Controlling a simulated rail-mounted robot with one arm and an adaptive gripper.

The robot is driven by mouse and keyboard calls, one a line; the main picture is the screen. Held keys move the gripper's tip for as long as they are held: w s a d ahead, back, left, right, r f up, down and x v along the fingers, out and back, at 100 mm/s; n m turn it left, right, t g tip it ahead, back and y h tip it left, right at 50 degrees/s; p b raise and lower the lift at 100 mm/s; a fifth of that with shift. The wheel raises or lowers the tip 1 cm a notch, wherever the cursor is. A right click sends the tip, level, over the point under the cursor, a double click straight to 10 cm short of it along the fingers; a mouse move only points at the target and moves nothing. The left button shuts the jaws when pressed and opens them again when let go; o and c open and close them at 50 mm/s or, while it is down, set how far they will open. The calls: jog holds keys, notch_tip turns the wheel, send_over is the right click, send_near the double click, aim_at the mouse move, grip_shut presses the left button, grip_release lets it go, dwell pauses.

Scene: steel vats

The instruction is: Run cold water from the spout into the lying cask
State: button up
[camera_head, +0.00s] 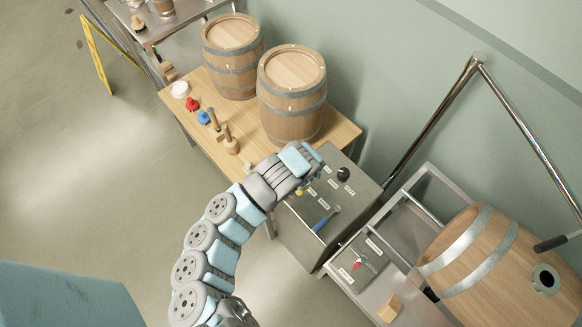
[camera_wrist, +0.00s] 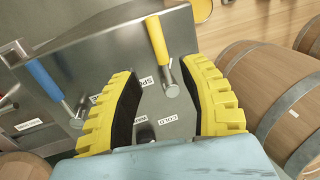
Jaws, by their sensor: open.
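The lying cask (camera_head: 470,250) rests on its side on a steel stand at the right, its dark bung hole (camera_head: 545,280) visible. A chrome spout pipe (camera_head: 520,130) bends down over it, with a black end piece (camera_head: 552,243) apart from the hole. The steel control box (camera_head: 300,235) carries labels, a blue lever (camera_head: 325,222) and a yellow lever (camera_wrist: 158,42). A label reading COLD (camera_wrist: 168,118) shows upside down in the wrist view. My gripper (camera_wrist: 160,72) is open over the box, its yellow fingers either side of the yellow lever's metal stem, apparently not touching it.
The blue lever (camera_wrist: 45,80) stands left of my fingers in the wrist view. A black knob (camera_head: 343,174) is on the box. Two upright casks (camera_head: 292,95) (camera_head: 232,55) stand on the wooden table.

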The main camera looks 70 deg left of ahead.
jog(key=shift+s+a+f+p, duration=0.1)
jog(key=shift+a+f, duration=0.1)
jog(key=shift+f, duration=0.9)
jog(key=shift+s+a+f+p, duration=0.1)
jog(key=shift+a+f, duration=0.15)
jog(key=shift+f, duration=0.85)
jog(key=shift+s+a+f+p, duration=0.1)
jog(key=shift+a+f, duration=0.1)
jog(key=shift+f, duration=0.9)
grip_shut()
